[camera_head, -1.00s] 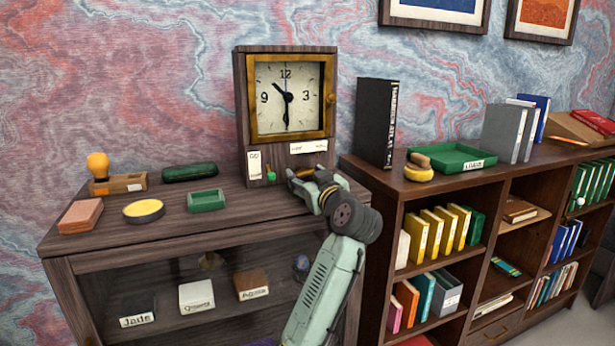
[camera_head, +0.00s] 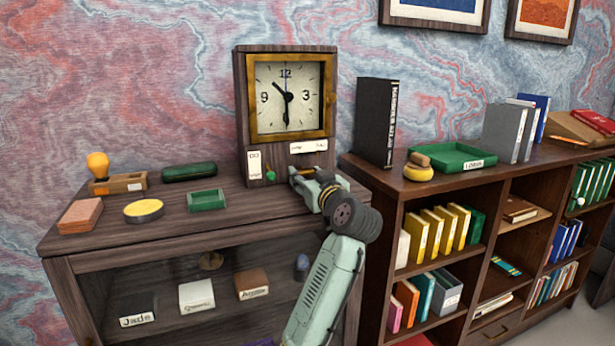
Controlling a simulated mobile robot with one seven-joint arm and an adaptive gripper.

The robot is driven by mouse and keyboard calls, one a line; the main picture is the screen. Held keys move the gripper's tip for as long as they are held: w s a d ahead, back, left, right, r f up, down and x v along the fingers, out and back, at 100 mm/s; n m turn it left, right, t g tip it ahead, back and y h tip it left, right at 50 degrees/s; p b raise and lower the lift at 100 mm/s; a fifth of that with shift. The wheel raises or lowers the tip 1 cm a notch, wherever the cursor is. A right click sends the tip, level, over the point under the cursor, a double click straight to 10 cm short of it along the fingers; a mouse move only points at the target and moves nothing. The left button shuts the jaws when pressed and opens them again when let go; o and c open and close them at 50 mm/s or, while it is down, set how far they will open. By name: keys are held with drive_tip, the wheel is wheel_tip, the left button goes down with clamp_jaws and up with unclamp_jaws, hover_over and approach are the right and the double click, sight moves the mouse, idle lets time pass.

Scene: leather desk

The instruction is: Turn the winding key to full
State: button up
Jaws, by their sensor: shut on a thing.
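A dark wooden clock (camera_head: 243,110) with a brass-framed dial (camera_head: 285,98) stands upright on the wooden cabinet at the left. Its lower front carries two white labels and a small green knob (camera_head: 270,175). My gripper (camera_head: 295,178) reaches in from the lower right to the clock's lower front, right of the green knob. Its fingers are shut on what seems to be the winding key. The key is mostly hidden by the fingers, so its angle cannot be read.
A bookshelf (camera_head: 395,183) with a black binder (camera_head: 376,122) stands right.

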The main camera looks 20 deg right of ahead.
drive_tip(key=m, duration=0.4)
drive_tip(key=shift+m, duration=2)
drive_tip(key=o, duration=1.2)
drive_tip(key=shift+c, duration=0.2)
drive_tip(key=s, duration=0.8)
drive_tip(key=shift+d, duration=0.1)
